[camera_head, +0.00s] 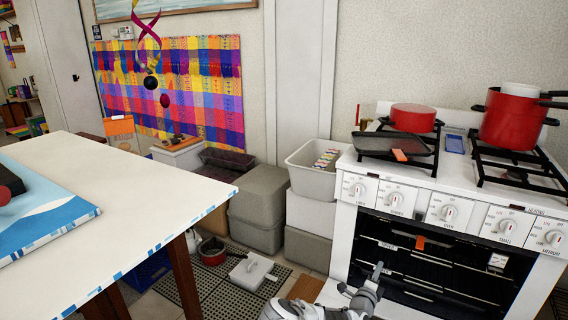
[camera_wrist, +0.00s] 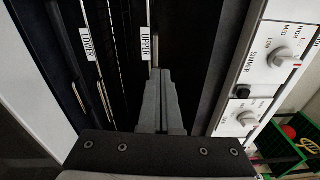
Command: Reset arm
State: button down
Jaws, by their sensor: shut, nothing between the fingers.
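My gripper (camera_head: 378,272) is at the bottom of the head view, in front of the white stove's dark oven opening (camera_head: 430,262). In the wrist view my gripper (camera_wrist: 160,78) is shut and empty. Its fingers point toward the oven racks, beside the "UPPER" label (camera_wrist: 150,45); a "LOWER" label (camera_wrist: 88,45) is to the left. I cannot tell whether the fingertips touch anything. Part of my arm shows at the lower edge of the head view.
The stove's knob panel (camera_head: 420,207) is above the oven. Red pots (camera_head: 412,118) stand on its burners. Crates (camera_head: 262,195) stack left of the stove, with a red saucepan (camera_head: 212,252) on the floor. A white table (camera_head: 150,200) fills the left.

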jog(key=s+d+r+m+g+h, duration=0.3)
jog(key=r+m, duration=0.4)
jog(key=s+d+r+m+g+h, duration=0.3)
jog(key=r+m+g, duration=0.1)
jog(key=r+m, duration=0.3)
jog(key=s+a+r+m+g+y, duration=0.1)
jog(key=s+r+m+g+y, duration=0.2)
jog(key=s+r+m+g, duration=0.85)
jog(key=s+a+r+m+t+y, duration=0.3)
jog(key=s+a+r+m+y, duration=0.15)
jog(key=s+a+m, duration=0.45)
jog(key=s+a+r+m+t+y, duration=0.4)
jog(key=s+a, duration=0.3)
jog(key=a, duration=0.4)
jog(key=s+a+r+m+t+y, duration=0.3)
jog(key=s+a+r+m+y, duration=0.15)
jog(key=s+a+m, duration=0.35)
notch_tip(320, 180, up, 18)
jog(key=a+y+p, duration=0.1)
jog(key=a+p, duration=0.1)
jog(key=p, duration=1.6)
jog(key=shift+s+n, duration=0.35)
jog(key=shift+n, duration=0.1)
jog(key=shift+d+g, duration=0.1)
jog(key=shift+g, duration=0.15)
